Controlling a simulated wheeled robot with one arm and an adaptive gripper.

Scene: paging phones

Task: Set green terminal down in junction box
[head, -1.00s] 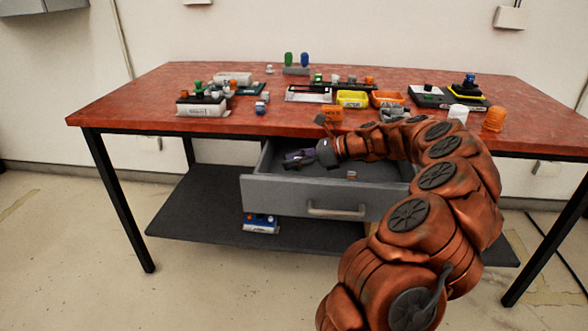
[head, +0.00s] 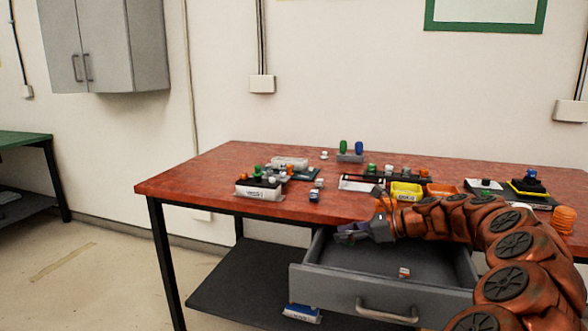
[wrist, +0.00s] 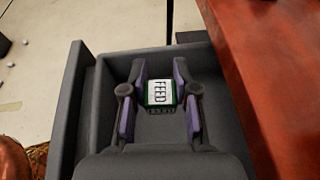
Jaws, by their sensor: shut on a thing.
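The green terminal (wrist: 160,92), a small green block with a white label reading "FEED", sits between the purple-padded fingers of my gripper (wrist: 158,97) in the wrist view. My gripper is shut on it, over the open grey drawer (wrist: 90,110). In the head view my gripper (head: 350,233) is at the left rear of the drawer, by the table's front edge, and the terminal cannot be made out there. I cannot tell which thing is the junction box; no part in view is clearly marked as it.
The red table (head: 235,170) holds several small devices, a yellow bin (head: 405,193) and an orange bin (head: 440,190). A small orange-and-white part (head: 404,272) lies in the drawer. A blue-and-white box (head: 302,314) is on the lower shelf.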

